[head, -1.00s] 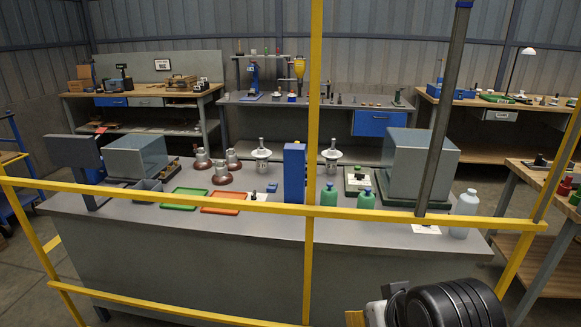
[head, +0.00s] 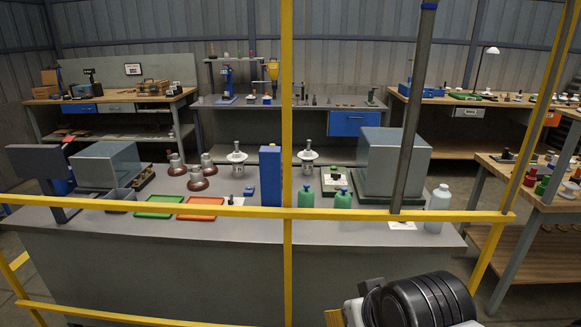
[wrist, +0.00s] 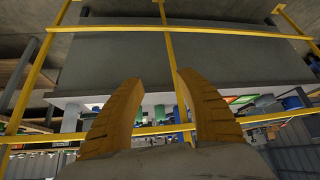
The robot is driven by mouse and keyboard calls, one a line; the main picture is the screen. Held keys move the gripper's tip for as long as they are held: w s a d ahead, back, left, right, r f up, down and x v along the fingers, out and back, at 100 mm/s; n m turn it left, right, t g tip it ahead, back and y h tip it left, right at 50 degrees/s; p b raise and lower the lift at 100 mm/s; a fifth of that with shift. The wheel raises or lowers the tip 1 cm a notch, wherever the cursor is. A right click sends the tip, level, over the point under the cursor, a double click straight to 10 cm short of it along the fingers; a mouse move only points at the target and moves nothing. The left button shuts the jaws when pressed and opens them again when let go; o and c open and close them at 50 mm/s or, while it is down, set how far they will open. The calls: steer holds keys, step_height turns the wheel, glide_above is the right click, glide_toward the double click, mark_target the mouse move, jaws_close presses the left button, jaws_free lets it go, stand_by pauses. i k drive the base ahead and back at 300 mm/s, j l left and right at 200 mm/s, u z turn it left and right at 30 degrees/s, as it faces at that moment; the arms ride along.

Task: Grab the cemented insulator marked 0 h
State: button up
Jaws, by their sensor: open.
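Several insulators stand on the grey bench (head: 140,228) in the head view. Three are reddish-brown with grey metal caps: one brown insulator (head: 177,167), a second (head: 198,181) and a third (head: 208,165). Two are white with metal caps: a left white insulator (head: 237,160) and a right white insulator (head: 308,158). The marking 0 h is not readable on any of them. My gripper (wrist: 160,78) shows in the wrist view as two yellow ribbed fingers, open with nothing between them. It is well away from the insulators.
A yellow rail frame (head: 340,214) stands between me and the bench. On the bench are a green tray (head: 160,204), an orange tray (head: 202,207), a blue box (head: 270,175), green bottles (head: 306,196), a white bottle (head: 438,208) and a grey box (head: 395,160).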

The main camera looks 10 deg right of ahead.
mark_target(237, 157)
steer(key=i+j+u, duration=0.2)
steer(key=i+j, duration=0.15)
steer(key=i, duration=0.2)
steer(key=i+j+u, duration=0.2)
steer(key=i, duration=0.35)
steer(key=i+j+u, duration=0.25)
steer(key=i, duration=0.35)
steer(key=i+j+u, duration=0.2)
steer(key=i, duration=0.4)
steer(key=l, duration=0.1)
